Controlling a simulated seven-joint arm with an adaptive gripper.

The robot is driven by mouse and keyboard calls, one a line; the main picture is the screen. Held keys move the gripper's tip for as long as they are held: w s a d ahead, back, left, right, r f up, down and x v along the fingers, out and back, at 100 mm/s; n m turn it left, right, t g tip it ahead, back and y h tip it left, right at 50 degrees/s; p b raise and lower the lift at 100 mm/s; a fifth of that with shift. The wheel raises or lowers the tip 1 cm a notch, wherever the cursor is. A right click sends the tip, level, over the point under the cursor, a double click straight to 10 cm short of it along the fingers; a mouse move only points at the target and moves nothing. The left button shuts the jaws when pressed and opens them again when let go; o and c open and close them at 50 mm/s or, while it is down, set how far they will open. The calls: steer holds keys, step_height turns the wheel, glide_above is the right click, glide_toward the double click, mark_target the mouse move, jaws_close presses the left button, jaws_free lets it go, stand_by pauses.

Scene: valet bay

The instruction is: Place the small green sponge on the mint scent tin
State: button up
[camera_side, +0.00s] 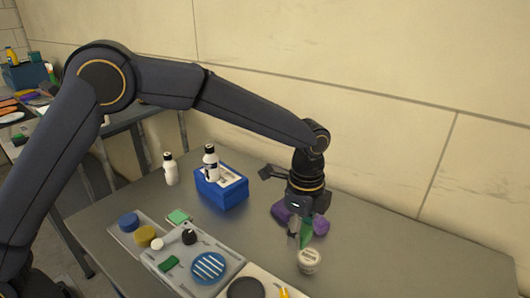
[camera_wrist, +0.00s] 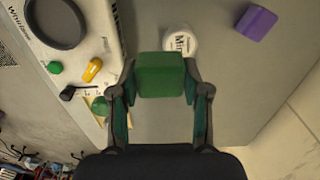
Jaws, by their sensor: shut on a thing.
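My gripper (camera_wrist: 160,78) is shut on the small green sponge (camera_wrist: 159,76), which sits between its two fingertips. The sponge also shows in the side view (camera_side: 307,229), upright below the wrist. The mint scent tin (camera_side: 309,262) is a round white tin standing on the grey table, in front of and below the sponge in the side view. In the wrist view the tin (camera_wrist: 181,39) shows just beyond the sponge, its lettering partly hidden by it. The sponge is held above table height and I see no contact with the tin.
Purple blocks (camera_side: 282,212) lie behind my gripper; one shows in the wrist view (camera_wrist: 256,22). A grey tray (camera_side: 148,258) holds pads and a striped blue disc (camera_side: 208,267). A white tray with a dark round pad (camera_side: 246,288) is near the tin. A blue box (camera_side: 221,191) stands left.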

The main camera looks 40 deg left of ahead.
mark_target(309, 256)
steer(key=w+f, duration=0.1)
steer(key=f, duration=0.1)
steer(key=w+d+f, duration=0.1)
steer(key=w, duration=0.1)
steer(key=shift+d+f, duration=0.15)
steer(key=shift+f, duration=0.2)
steer(key=shift+w+f, duration=0.1)
steer(key=shift+f, duration=1.65)
steer(key=o, duration=0.8)
steer(key=shift+f, duration=0.15)
